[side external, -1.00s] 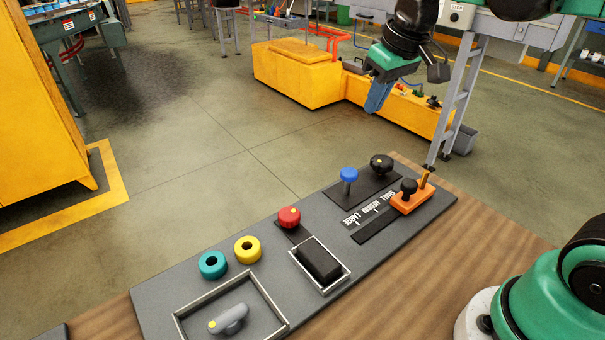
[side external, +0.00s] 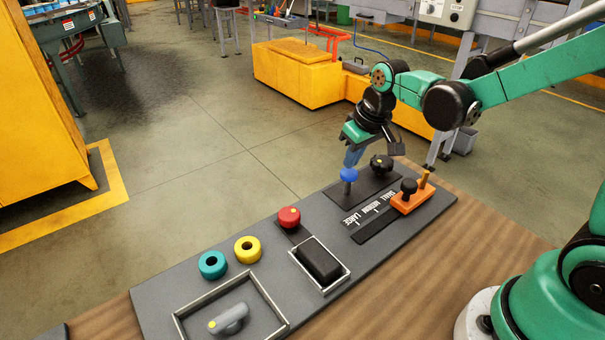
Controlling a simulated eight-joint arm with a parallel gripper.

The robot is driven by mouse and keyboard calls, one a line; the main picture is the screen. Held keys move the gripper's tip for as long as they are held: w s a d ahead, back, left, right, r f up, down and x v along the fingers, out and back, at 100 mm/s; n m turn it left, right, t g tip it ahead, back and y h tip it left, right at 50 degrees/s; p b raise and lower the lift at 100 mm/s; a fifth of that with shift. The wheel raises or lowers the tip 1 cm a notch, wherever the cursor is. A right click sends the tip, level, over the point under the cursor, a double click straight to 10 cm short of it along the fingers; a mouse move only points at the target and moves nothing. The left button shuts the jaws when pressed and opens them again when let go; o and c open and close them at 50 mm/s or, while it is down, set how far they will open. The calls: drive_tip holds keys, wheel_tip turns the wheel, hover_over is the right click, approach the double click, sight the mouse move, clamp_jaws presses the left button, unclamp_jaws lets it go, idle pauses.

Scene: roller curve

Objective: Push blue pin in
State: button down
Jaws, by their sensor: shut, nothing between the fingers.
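The blue pin (side external: 348,175) has a round blue head on a thin metal stem and stands up out of the grey panel (side external: 225,255). In the picture the fingertips are right behind and above the pin's head. I cannot tell whether they touch it. The head hides part of the fingertips.
A black knob (side external: 381,163) stands close to the right of the pin. An orange slider (side external: 411,197) with a black knob is further right. A red button (side external: 289,217), a black rocker switch (side external: 318,261), and yellow (side external: 247,249) and teal (side external: 212,265) rings lie to the left.

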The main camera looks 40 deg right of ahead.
drive_tip(key=shift+f, duration=0.5)
drive_tip(key=shift+f, duration=1.5)
drive_tip(key=w+v, duration=0.1)
drive_tip(key=v, duration=1.3)
drive_tip(key=t, duration=0.4)
approach(351, 174)
drive_tip(key=shift+s+a+r, duration=0.45)
drive_tip(key=shift+s+a, duration=0.15)
drive_tip(key=shift+a, duration=0.25)
drive_tip(key=shift+s+a+r, duration=0.4)
drive_tip(key=shift+s+a, duration=0.2)
drive_tip(key=shift+a, duration=0.2)
